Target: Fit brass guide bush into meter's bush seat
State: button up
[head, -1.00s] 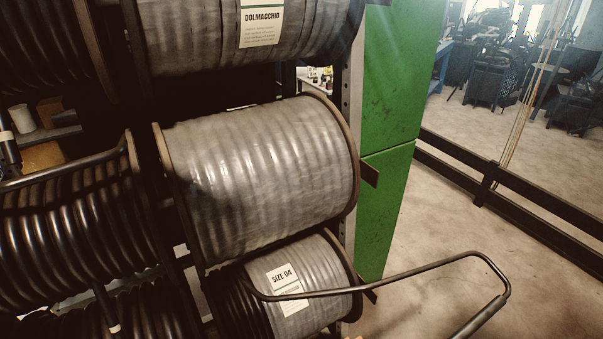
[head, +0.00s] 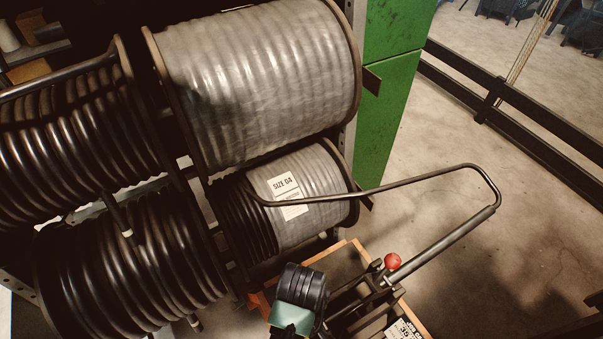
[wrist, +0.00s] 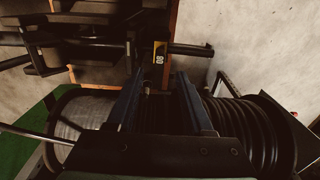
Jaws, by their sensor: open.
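I cannot make out the brass guide bush, the meter or its bush seat in either view. My gripper (wrist: 156,82) shows in the wrist view as two dark blue fingers held well apart. Nothing shows gripped between them. Beyond the fingers are dark bars and a yellow label (wrist: 160,53). A black ribbed shape with a teal part stands at the bottom of the head view; I cannot tell whether it is part of my arm.
Large grey hose reels (head: 260,75) and black hose reels (head: 75,135) fill a rack at left. A bent dark tube handle (head: 400,185) juts right. A red knob (head: 392,261) sits above an orange-edged frame. Concrete floor at right is open beside a green cabinet (head: 385,125).

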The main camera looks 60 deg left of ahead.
jog(key=shift+r, duration=1.45)
